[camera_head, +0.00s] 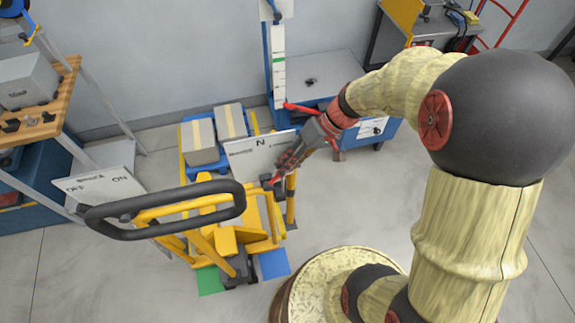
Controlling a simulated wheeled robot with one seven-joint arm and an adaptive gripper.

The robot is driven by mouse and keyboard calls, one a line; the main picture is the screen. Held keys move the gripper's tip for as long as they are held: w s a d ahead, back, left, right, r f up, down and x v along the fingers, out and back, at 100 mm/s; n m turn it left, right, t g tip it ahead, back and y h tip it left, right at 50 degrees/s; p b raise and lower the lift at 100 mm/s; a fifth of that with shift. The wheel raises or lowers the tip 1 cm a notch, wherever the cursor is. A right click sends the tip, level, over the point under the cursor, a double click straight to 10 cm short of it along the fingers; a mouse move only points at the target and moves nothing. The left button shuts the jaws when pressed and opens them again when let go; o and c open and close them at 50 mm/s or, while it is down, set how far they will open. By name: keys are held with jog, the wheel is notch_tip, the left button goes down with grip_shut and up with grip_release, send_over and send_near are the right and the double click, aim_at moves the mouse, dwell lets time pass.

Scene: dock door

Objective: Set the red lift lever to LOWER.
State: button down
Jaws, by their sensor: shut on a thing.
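The lever's white sign board (250,157) stands at the front of the yellow pallet truck (200,212), with an N near the top and small words to either side. My gripper (274,179) reaches down from the right across the right part of this board. It is shut on what appears to be the red lift lever (282,173). The gripper hides most of the lever, so its exact setting cannot be told. The gripper is on the right-hand side of the N.
A second board (98,186) marked OFF and ON stands at left, behind the truck's black loop handle (165,212). Grey boxes (200,142) sit on the truck's far end. A blue post (277,70) with a white scale and blue cart stand behind. A wooden shelf (40,125) is at left.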

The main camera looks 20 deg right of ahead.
jog(key=c, duration=1.6)
grip_release()
jog(key=shift+c, duration=0.2)
jog(key=v, duration=1.2)
